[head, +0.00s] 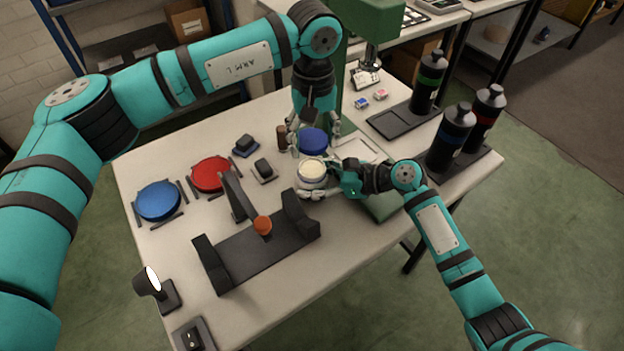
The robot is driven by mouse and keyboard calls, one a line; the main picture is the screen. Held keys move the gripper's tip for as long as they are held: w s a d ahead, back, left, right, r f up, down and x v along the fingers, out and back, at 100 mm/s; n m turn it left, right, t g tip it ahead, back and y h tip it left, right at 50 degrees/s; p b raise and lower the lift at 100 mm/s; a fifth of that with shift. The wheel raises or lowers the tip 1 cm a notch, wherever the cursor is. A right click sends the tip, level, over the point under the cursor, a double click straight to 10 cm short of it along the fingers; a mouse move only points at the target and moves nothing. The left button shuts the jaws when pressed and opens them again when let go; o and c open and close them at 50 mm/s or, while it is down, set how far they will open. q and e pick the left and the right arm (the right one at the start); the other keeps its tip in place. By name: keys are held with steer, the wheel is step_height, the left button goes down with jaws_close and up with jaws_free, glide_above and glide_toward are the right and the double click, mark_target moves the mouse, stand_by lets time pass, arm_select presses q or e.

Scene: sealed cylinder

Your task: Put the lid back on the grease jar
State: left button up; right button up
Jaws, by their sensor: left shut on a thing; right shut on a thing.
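The grease jar (312,172) is open at the top and shows pale cream grease inside. It is near the middle of the table, and my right gripper (318,188) is shut on it from the right and front. A blue lid (313,140) is held just behind and above the jar's mouth by my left gripper (315,137), which reaches down from above. The lid appears apart from the jar, though the exact gap is hard to tell. The jar's lower side is partly hidden by my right gripper.
A blue disc (158,201) and a red disc (210,174) lie in dark holders at left. A dark cradle (258,252) with an orange knob stands in front. Bottles (455,130) stand at right, a green machine (376,25) behind. A small lamp (150,283) stands front left.

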arm_select(q)
glide_above(307, 171)
steer(key=d, duration=0.1)
steer(key=shift+s+d+f, duration=0.1)
steer(key=shift+s+f, duration=0.05)
steer(key=shift+f, duration=1.1)
steer(key=shift+s+d+f, duration=0.1)
steer(key=shift+f, duration=1.15)
steer(key=shift+f, duration=0.15)
steer(key=shift+f, duration=0.75)
steer(key=shift+f, duration=0.55)
steer(key=m, duration=0.6)
steer(key=shift+a, duration=0.4)
steer(key=m, duration=0.7)
steer(key=shift+w+a, duration=0.25)
steer(key=o, duration=0.7)
